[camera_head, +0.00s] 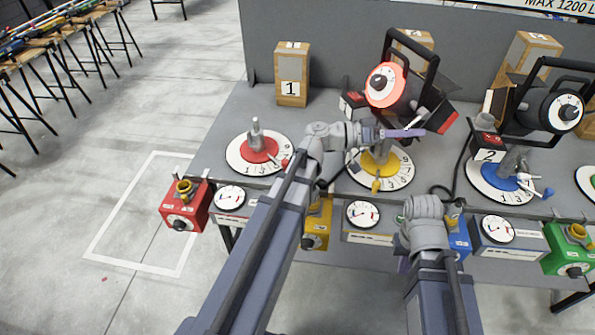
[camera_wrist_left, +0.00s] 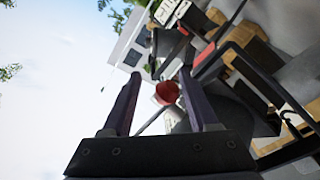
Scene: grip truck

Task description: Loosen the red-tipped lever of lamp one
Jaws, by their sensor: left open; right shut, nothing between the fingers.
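Lamp one, with a red-ringed dial (camera_head: 385,86), stands over the yellow-centred round plate (camera_head: 401,172) in the head view. My left gripper (camera_head: 408,133) is just below the lamp head, open and empty. In the left wrist view, a round red tip (camera_wrist_left: 167,92) shows between and beyond the open fingers (camera_wrist_left: 156,98); I cannot tell whether they touch it. A red-tipped lever (camera_head: 286,163) also shows beside the red-centred plate (camera_head: 240,160), left of my left wrist. My right gripper (camera_head: 403,264) is low at the table's front, mostly hidden behind its wrist, shut and empty.
Lamp two (camera_head: 562,112) stands to the right on a blue-centred plate (camera_head: 482,189). A box marked 1 (camera_head: 291,90) stands at the back. Coloured boxes, including a red one (camera_head: 184,205), line the front edge. A dark cable runs left of lamp two.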

